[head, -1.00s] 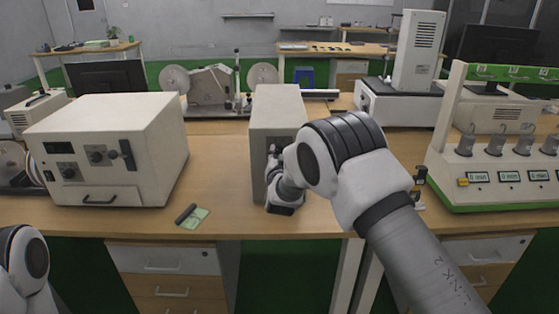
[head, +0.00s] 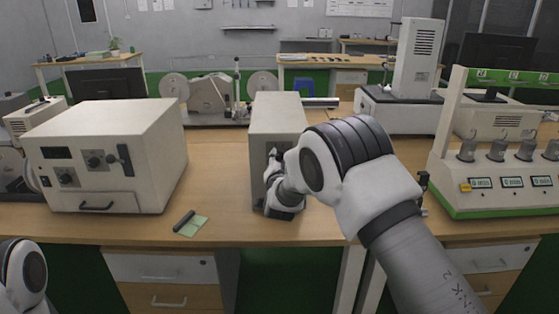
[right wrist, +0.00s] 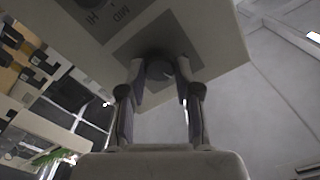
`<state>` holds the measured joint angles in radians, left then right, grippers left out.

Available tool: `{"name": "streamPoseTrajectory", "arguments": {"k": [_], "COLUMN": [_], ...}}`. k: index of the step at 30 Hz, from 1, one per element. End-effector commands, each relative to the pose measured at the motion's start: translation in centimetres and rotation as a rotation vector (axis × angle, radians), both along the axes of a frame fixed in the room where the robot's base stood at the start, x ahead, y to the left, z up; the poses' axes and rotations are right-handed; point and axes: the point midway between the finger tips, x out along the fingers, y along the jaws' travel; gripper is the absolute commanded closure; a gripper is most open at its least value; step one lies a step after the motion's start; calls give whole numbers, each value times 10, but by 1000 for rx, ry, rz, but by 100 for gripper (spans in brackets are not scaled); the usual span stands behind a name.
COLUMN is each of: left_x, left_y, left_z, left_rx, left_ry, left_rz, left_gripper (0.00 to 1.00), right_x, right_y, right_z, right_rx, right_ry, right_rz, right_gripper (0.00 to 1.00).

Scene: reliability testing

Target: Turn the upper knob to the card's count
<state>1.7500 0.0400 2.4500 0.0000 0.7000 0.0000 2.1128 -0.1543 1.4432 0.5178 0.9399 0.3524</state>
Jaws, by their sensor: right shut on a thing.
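A tall beige box (head: 277,110) stands at the middle of the bench, its front partly hidden by my right arm. My right gripper (head: 274,166) is at the front of this box. In the right wrist view, my right gripper (right wrist: 160,78) is shut on a dark round knob (right wrist: 159,69) on a grey panel patch. The lettering "HI" and "MID" shows upside down on the panel beside it. A small green card (head: 196,227) lies near the bench's front edge with a dark cylinder (head: 184,220) on it; its marking is not readable. My left gripper is out of view.
A wide beige instrument (head: 105,155) with knobs and a handle stands at the left. A green-and-white rack (head: 500,203) with several displays stands at the right.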

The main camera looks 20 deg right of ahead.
Motion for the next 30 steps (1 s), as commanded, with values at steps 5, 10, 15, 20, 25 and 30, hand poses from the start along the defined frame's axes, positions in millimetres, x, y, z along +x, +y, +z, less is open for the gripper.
{"name": "streamPoseTrajectory", "arguments": {"k": [5, 10, 15, 20, 25, 30], "left_x": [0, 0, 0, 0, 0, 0], "left_y": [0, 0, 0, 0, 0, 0], "left_z": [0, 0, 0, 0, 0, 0], "left_rx": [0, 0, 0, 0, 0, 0], "left_ry": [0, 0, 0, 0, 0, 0], "left_rz": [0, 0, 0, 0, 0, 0], "left_gripper": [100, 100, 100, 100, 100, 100], "right_x": [0, 0, -10, -43, -86, -111], "right_y": [0, 0, 4, 14, 26, 33], "right_z": [-1, 0, 0, 0, -1, 0], "right_rx": [-1, -1, -2, -5, -5, -3], "right_ry": [1, 1, 2, 3, 4, 1], "right_rz": [1, 1, 1, 3, 3, 1], "right_gripper": [42, 42, 42, 42, 42, 42]}}
